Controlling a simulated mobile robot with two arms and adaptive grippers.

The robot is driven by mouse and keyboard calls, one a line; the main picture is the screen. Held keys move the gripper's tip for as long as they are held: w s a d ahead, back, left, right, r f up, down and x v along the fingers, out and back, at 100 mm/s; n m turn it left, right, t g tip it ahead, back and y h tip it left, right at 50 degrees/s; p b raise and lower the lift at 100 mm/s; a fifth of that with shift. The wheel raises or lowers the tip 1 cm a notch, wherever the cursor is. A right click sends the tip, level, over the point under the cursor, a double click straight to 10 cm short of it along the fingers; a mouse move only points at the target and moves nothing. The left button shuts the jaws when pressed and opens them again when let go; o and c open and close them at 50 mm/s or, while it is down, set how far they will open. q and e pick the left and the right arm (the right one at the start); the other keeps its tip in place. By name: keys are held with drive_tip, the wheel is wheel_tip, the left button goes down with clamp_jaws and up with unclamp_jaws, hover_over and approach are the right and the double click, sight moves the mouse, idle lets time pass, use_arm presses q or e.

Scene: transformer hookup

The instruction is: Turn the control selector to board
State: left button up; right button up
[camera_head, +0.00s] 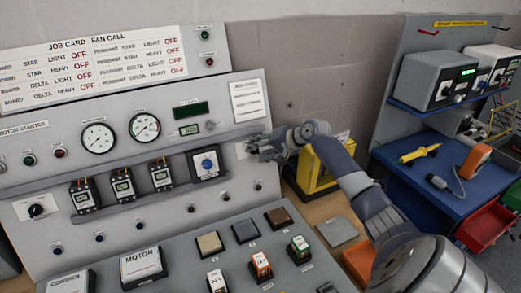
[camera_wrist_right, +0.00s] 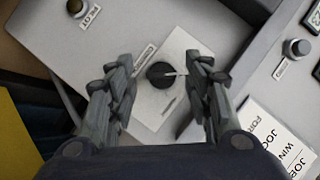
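A black selector knob (camera_wrist_right: 161,75) on a pale plate (camera_wrist_right: 178,58) shows in the right wrist view. A white pointer line on it points to the right of that picture. My right gripper (camera_wrist_right: 161,90) is open, with one finger on each side of the knob; I cannot tell whether either touches it. In the head view my right gripper (camera_head: 264,146) is at the right end of the motor starter panel (camera_head: 230,90) and hides the knob. Another black selector (camera_head: 37,210) sits at the panel's lower left. Selector labels are too small to read. My left gripper is not in view.
A blue-knobbed unit (camera_head: 207,164) is just left of my right gripper. A sheet (camera_head: 248,101) is on the panel above it. A yellow-framed box (camera_head: 315,170) stands behind my right arm. A blue bench (camera_head: 440,180) with instruments is at right.

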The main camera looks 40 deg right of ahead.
drive_tip(key=v, duration=1.2)
idle(0.5)
